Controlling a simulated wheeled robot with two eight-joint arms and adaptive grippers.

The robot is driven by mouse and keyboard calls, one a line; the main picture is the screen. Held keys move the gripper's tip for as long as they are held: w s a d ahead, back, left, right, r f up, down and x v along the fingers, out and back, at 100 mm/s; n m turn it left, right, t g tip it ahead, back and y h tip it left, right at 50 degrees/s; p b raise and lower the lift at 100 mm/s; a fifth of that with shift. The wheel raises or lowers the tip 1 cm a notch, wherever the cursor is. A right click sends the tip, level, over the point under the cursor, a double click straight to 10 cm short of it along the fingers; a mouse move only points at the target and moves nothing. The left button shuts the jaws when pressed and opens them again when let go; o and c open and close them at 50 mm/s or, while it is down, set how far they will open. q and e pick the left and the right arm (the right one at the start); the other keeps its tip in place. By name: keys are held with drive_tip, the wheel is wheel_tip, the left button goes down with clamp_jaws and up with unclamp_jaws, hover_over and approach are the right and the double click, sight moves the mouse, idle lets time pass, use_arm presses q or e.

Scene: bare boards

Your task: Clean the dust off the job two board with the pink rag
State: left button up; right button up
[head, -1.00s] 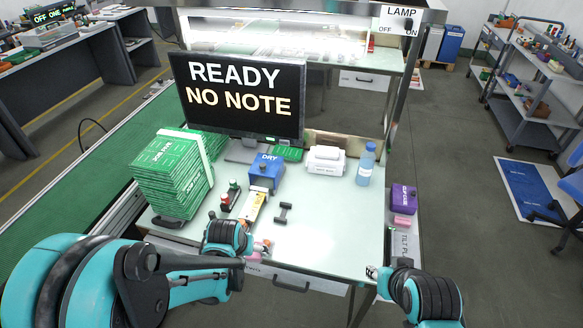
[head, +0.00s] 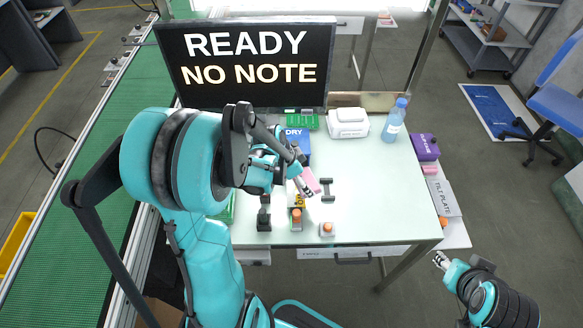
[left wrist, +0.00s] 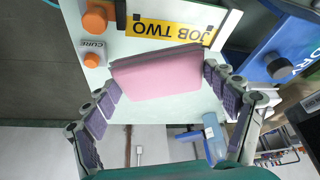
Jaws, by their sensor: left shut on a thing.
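The pink rag (left wrist: 160,72) is between the fingers of my left gripper (left wrist: 168,88), which is shut on it. In the head view the rag (head: 311,179) shows beside my left gripper (head: 304,183), above the table. A yellow JOB TWO label (left wrist: 167,29) shows upside down just beyond the rag, on a pale surface partly hidden by it. I cannot make out dust there. In the head view my left arm and the rag cover most of this spot. My right gripper (head: 440,259) is off the table's front right corner; its fingers are too small to judge.
The blue DRY box (head: 298,143) stands behind the rag. An orange CURE button (head: 327,229) and an orange-topped piece (head: 296,216) are near the front edge. A dark dumbbell-shaped piece (head: 327,190) lies to the right. A bottle (head: 394,121) stands at back right. The table's right half is mostly clear.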

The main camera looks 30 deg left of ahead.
sight(291, 186)
use_arm(q)
drive_tip(key=a+r+m, duration=0.1)
drive_tip(key=a+m, duration=0.1)
drive_tip(key=shift+s+a+r+m+g+h, duration=0.15)
drive_tip(key=shift+a+r+m+g+h, duration=0.15)
drive_tip(key=shift+r+m+g+h, duration=0.1)
drive_tip(key=shift+m, duration=0.7)
drive_tip(key=f+b, duration=0.3)
drive_tip(key=f, duration=0.1)
drive_tip(key=a+f+b, duration=0.1)
drive_tip(key=f+b, duration=0.1)
drive_tip(key=f, duration=0.1)
drive_tip(key=shift+s+b, duration=0.15)
drive_tip(key=shift+b, duration=0.2)
drive_tip(key=shift+f+b, duration=0.65)
idle(0.4)
idle(0.4)
drive_tip(key=shift+w+a, duration=0.35)
drive_tip(key=shift+w, duration=0.2)
drive_tip(key=shift+w+a, duration=0.35)
drive_tip(key=shift+w, duration=0.2)
